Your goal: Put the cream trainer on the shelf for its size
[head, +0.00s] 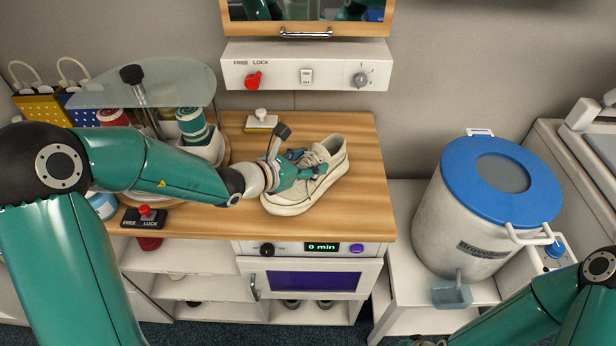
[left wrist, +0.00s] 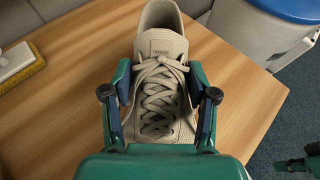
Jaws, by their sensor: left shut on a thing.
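The cream trainer (head: 325,172) is on the wooden worktop in the head view, its toe toward the front and its heel toward the back right. My left gripper (head: 300,173) is shut on it across the laces. In the left wrist view the two fingers of the left gripper (left wrist: 160,100) press on both sides of the laced part of the trainer (left wrist: 160,45). Whether the sole is touching the worktop cannot be told. Open shelves (head: 205,288) are below the worktop; no size labels can be read.
The worktop (head: 365,215) is bare right of the trainer. A sponge block (head: 262,122) lies behind it. A glass-topped stand (head: 150,85) with spools is at left. A blue-lidded bin (head: 465,235) stands at right. A cabinet with a purple window (head: 315,280) is below.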

